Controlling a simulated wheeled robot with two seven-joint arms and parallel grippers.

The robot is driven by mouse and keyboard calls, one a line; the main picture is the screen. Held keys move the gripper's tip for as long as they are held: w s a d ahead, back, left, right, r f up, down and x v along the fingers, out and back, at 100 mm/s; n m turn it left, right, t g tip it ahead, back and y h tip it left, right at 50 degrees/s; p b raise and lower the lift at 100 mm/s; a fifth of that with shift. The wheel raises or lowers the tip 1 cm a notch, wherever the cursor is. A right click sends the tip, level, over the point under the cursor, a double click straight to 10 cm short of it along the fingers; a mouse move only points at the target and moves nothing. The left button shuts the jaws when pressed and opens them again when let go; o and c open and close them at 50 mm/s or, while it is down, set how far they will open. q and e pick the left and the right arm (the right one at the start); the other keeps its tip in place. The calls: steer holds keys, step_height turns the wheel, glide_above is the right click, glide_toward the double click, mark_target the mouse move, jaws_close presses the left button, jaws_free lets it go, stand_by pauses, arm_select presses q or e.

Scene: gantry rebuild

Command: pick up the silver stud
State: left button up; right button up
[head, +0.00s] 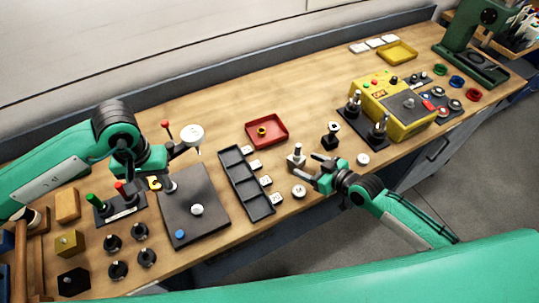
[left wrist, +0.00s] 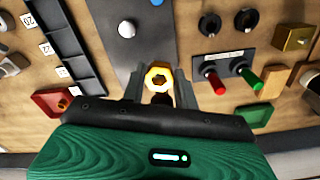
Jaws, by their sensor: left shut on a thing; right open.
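A silver stud (head: 298,148) stands upright in a small grey block (head: 296,162) near the front middle of the bench in the head view. My right gripper (head: 313,166) is just to the right of the block, with its fingers open and pointing toward it. I cannot tell whether the fingers touch the block; nothing is seen between them. My left gripper (head: 160,182) is over the left part of the bench, beside the dark plate. It is shut on a brass hex nut (left wrist: 159,77), which shows between its fingers in the left wrist view.
A dark plate (head: 195,230) with a white knob lies left of a dark compartment tray (head: 246,184). A red tray (head: 280,127) holds a brass ring. A black stand (head: 330,139) and yellow control box (head: 405,117) stand right. Several black knobs sit at left front.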

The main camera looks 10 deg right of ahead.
mark_target(302, 161)
steer(key=p+x, duration=0.1)
steer(key=x, duration=0.2)
steer(key=shift+w, duration=0.25)
steer(key=shift+w+a+f, duration=0.25)
steer(key=shift+w+a, duration=0.05)
steer(key=shift+w, duration=0.05)
steer(key=shift+s, duration=0.1)
steer(key=shift+c, duration=0.6)
jaws_close()
steer(key=shift+r, duration=0.1)
